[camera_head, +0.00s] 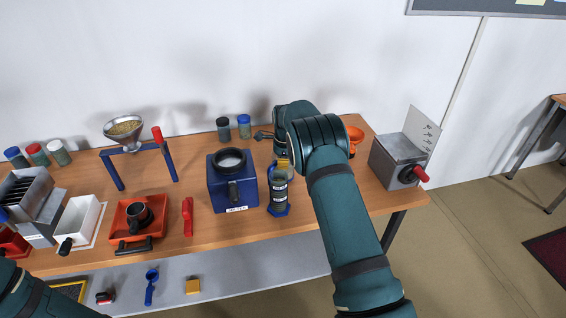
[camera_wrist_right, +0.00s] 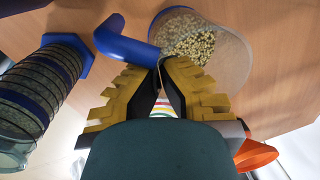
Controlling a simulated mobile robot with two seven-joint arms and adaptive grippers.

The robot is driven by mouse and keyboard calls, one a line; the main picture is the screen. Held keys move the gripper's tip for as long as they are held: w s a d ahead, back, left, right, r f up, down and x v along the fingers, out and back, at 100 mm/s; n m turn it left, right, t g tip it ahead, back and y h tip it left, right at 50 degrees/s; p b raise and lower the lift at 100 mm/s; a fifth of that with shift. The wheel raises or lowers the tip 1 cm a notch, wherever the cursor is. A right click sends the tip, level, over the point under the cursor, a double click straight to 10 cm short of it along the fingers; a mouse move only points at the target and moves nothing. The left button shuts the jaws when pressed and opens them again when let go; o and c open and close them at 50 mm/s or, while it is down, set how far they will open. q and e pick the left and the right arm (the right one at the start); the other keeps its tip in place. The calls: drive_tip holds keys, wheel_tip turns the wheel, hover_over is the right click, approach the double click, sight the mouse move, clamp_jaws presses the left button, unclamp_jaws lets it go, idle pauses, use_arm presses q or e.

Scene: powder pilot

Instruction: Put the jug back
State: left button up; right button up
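The jug (camera_wrist_right: 222,65) shows in the right wrist view as a clear vessel with pale grains in it and a blue handle (camera_wrist_right: 124,45). My right gripper (camera_wrist_right: 165,64) has its yellow-backed fingers drawn together at the tips, on the end of that handle. In the head view my right gripper (camera_head: 283,165) is beside the blue-based sieve stack (camera_head: 278,196), and the jug is hidden by my arm. The sieve stack also shows at the left of the wrist view (camera_wrist_right: 40,95). My left gripper is outside both views; only my left arm shows, at the lower left.
A blue machine (camera_head: 231,194) stands left of the sieve stack. An orange bowl (camera_head: 355,137) and a grey box with a red handle (camera_head: 397,160) are to the right. A red tray (camera_head: 119,232) with a dark cup and a funnel stand (camera_head: 143,150) are further left.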

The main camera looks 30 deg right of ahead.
drive_tip(key=o, duration=0.5)
wheel_tip(320, 180, up, 12)
drive_tip(key=s+p, duration=0.1)
drive_tip(key=shift+s+p, duration=0.2)
drive_tip(key=shift+p, duration=0.2)
idle(0.3)
